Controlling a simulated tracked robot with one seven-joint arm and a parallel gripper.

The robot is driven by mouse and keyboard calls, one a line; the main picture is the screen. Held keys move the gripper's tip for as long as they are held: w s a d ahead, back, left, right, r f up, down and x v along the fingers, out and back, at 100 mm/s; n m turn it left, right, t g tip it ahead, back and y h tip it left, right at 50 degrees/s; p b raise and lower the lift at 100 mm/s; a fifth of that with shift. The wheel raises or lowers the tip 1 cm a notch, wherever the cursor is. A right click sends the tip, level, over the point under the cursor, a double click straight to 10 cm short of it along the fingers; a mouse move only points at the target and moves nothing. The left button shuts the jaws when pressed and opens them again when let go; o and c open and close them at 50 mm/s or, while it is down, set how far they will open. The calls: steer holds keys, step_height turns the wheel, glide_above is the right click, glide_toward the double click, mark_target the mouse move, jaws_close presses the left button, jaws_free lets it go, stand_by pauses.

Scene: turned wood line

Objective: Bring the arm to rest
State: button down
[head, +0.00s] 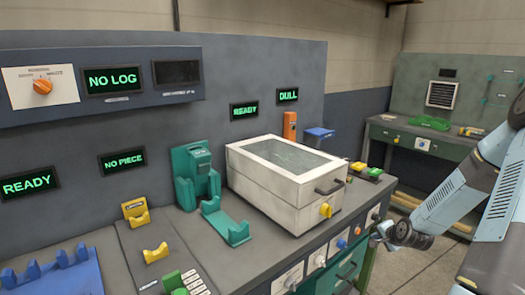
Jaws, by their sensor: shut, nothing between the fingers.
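My arm (448,205) comes in from the right edge of the head view, bent downward in blue-grey links. My gripper (380,232) is small at the arm's lower left end, just off the right front corner of the workbench, in front of its drawer fronts. It is shut and holds nothing. Its fingertips are small and dark, so I cannot tell whether they touch the bench front.
The workbench carries a white lidded box (285,180), a green machine (197,178), yellow rests (137,213) and a blue rack (55,270). Screens read READY, NO LOG, NO PIECE and DULL. A second green bench (425,140) stands behind my arm. Some floor is clear between benches.

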steer(key=s+a+r+n+g+h, duration=0.1)
steer(key=s+a+r+n, duration=0.25)
steer(key=r, duration=0.45)
steer(key=s+a+r+n+g+h, duration=0.15)
steer(key=s+a+r, duration=0.25)
steer(key=r, duration=0.4)
steer(key=s+a+r+n+g, duration=0.1)
steer(key=s+a+r+n, duration=0.25)
steer(key=r, duration=0.55)
steer(key=s+a+r+n, duration=0.1)
steer(key=s+a+r, duration=0.2)
steer(key=s, duration=0.4)
steer(key=s+a+r+n+y, duration=0.1)
steer(key=s+a+r, duration=0.2)
steer(key=s+r, duration=0.2)
steer(key=s+a+r+n, duration=0.2)
steer(key=s+a+r, duration=0.1)
steer(key=s, duration=0.5)
steer(key=shift+s+r+y, duration=0.3)
steer(key=shift+r+y, duration=0.05)
steer(key=shift+r, duration=0.1)
steer(key=shift+g, duration=0.25)
